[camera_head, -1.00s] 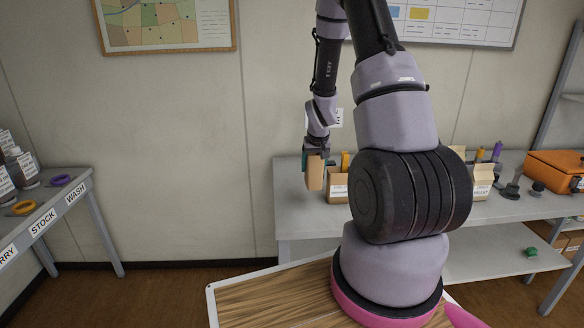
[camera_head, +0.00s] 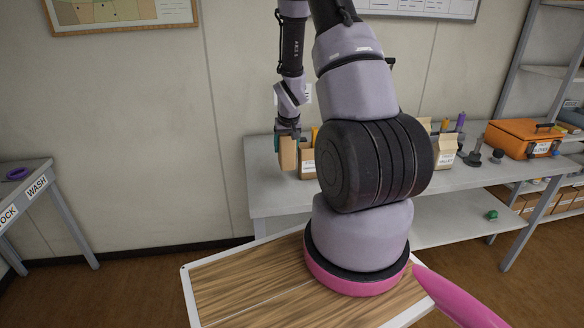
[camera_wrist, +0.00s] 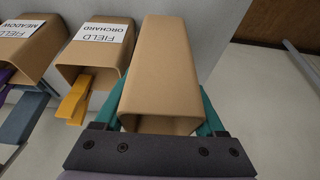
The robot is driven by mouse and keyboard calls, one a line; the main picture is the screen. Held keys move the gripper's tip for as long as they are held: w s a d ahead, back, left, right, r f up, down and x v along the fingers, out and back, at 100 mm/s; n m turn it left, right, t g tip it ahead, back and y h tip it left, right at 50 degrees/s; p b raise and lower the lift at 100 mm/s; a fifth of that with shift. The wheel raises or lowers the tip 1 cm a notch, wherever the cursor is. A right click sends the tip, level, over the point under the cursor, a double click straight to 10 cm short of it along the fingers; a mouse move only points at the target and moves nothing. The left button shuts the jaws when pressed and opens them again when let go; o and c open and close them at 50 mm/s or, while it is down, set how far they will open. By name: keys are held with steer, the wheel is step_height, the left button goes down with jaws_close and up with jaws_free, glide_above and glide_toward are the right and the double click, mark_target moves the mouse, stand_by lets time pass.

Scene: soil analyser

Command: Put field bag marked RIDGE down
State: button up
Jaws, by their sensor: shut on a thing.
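My gripper (camera_head: 288,136) is shut on a plain brown paper bag (camera_head: 288,153) at the left end of the grey bench (camera_head: 460,180). In the wrist view the bag (camera_wrist: 165,65) stands between my teal fingers, and no label shows on its visible faces, so I cannot read its name. I cannot tell whether its base touches the bench. To its left in the wrist view are a bag labelled FIELD ORCHARD (camera_wrist: 97,58) with a yellow clip and a bag labelled FIELD MEADOW (camera_wrist: 22,45).
My arm hides the bench's middle. Farther right are another labelled bag (camera_head: 446,150), dark knobbed items (camera_head: 473,157) and an orange case (camera_head: 520,138). A green object (camera_head: 492,215) lies on the lower shelf. A side table labelled WASH (camera_head: 37,187) stands at left.

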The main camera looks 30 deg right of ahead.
mark_target(287, 164)
step_height(287, 164, down, 8)
steer(key=shift+r, duration=0.25)
steer(key=shift+f, duration=0.1)
steer(key=o, duration=1.2)
